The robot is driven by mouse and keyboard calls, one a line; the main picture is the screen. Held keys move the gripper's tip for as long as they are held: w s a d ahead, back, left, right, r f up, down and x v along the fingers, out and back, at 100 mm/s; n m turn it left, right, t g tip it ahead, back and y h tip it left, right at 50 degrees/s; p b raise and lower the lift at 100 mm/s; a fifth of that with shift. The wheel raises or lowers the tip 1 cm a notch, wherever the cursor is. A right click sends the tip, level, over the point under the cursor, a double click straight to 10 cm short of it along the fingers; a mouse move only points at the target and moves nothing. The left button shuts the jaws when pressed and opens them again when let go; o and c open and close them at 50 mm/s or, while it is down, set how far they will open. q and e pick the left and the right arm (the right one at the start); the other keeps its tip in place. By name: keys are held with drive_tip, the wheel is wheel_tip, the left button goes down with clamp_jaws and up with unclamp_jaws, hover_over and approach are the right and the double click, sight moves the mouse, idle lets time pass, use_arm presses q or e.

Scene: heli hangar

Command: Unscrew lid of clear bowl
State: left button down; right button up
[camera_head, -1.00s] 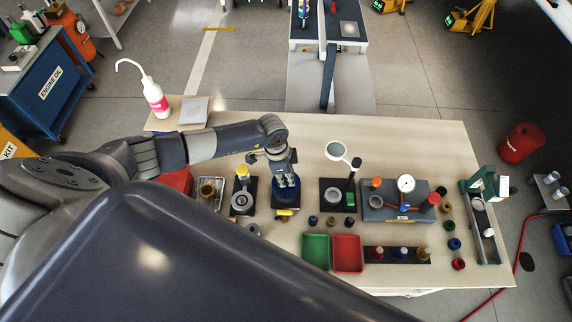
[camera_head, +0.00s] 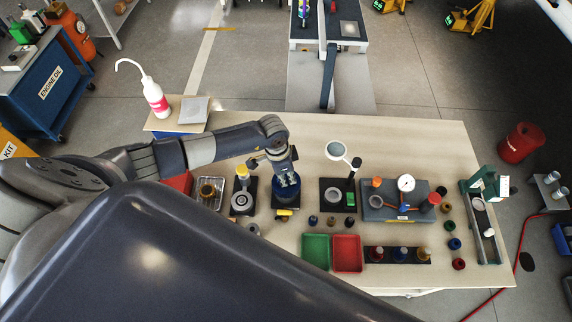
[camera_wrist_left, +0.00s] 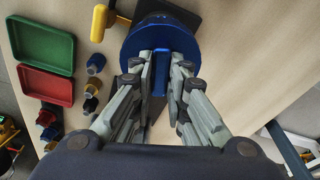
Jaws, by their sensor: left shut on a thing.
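A round blue lid (camera_head: 283,197) with a raised bar across its top sits over a black base plate, under my left gripper (camera_head: 287,181). In the left wrist view the lid (camera_wrist_left: 133,47) fills the top middle, and my left gripper (camera_wrist_left: 161,62) is shut on its raised bar, one finger on each side. The clear bowl cannot be made out; the lid and my gripper cover that spot. My right gripper is not in view.
A yellow handle (camera_head: 284,213) sticks out at the front of the base plate. A black stand with a grey ring (camera_head: 242,201) is close on the left, another (camera_head: 333,195) on the right. Green (camera_head: 316,250) and red (camera_head: 347,252) trays and several small caps lie in front.

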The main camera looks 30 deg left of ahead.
use_arm(q)
drive_tip(key=shift+r, duration=1)
drive_tip(key=shift+r, duration=0.35)
drive_tip(key=shift+r, duration=1.35)
